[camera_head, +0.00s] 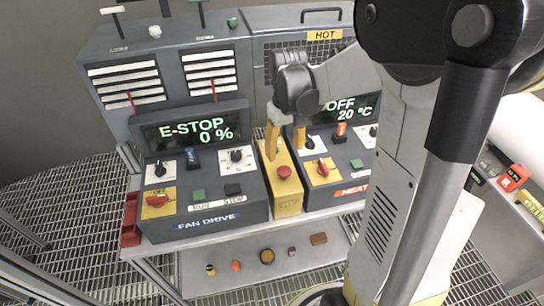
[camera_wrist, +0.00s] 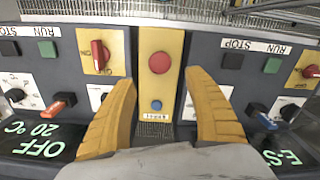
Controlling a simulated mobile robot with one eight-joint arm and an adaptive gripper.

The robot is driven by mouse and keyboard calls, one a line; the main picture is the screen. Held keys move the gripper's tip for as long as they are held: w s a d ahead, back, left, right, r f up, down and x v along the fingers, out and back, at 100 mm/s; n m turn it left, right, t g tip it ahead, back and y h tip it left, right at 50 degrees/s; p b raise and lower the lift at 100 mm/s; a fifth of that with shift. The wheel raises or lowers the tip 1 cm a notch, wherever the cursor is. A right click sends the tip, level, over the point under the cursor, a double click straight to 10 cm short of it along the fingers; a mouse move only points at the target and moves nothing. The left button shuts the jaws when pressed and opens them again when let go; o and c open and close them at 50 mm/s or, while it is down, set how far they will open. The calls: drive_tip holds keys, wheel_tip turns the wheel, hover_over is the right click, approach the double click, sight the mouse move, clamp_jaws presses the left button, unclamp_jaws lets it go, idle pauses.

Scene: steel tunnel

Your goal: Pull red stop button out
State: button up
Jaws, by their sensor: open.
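The red stop button (camera_head: 284,172) is a round red mushroom head on a narrow yellow box (camera_head: 287,202) between the two control panels. In the wrist view the red button (camera_wrist: 159,63) sits on the yellow box (camera_wrist: 147,42), with a small blue button (camera_wrist: 156,105) below it. My gripper (camera_head: 284,145) is above the rear part of the yellow box. In the wrist view its two yellow fingers (camera_wrist: 160,80) are spread apart on either side of the box. The gripper is open and empty, and the fingers are not seen touching the red button.
The fan drive panel (camera_head: 205,183), left, reads E-STOP 0 %. The heater panel (camera_head: 340,155), right, reads OFF 20 °C. Both have knobs and buttons close by. Small loose items, including a brown block (camera_head: 318,239), lie on the lower shelf. A grated cabinet stands behind.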

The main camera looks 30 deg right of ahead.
sight(283, 169)
wheel_tip(283, 169, down, 8)
drive_tip(key=shift+f+b, duration=0.25)
drive_tip(key=shift+b, duration=0.35)
drive_tip(key=shift+c, duration=0.6)
